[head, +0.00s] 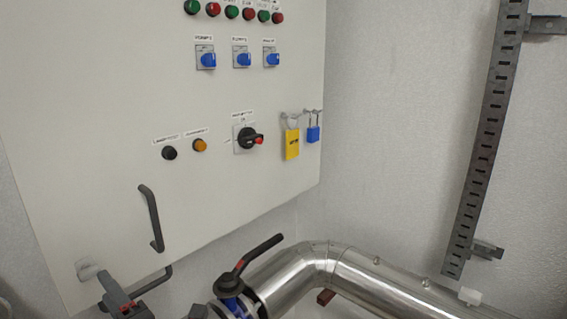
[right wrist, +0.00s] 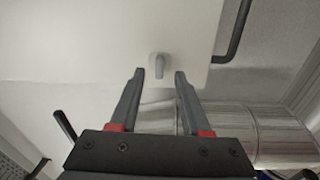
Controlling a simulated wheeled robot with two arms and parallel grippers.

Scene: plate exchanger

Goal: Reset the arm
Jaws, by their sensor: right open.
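My right gripper (head: 106,284) is low at the left of the head view, close to the front of the white cabinet (head: 110,90). In the right wrist view the right gripper (right wrist: 159,78) has its two grey fingers apart, with nothing between them. A small grey knob (right wrist: 157,62) on the cabinet shows just past the gap between the fingertips. This knob (head: 88,269) is also in the head view, just above the gripper, which partly overlaps it. I cannot tell whether they touch. My left gripper is not in view.
The cabinet has a dark bar handle (head: 152,220), blue switches (head: 243,60), a black rotary switch (head: 247,139), and yellow (head: 292,144) and blue padlocks (head: 313,134). A black valve lever (head: 257,253) stands by a shiny pipe (head: 345,273). A slotted metal rail (head: 487,140) is at right.

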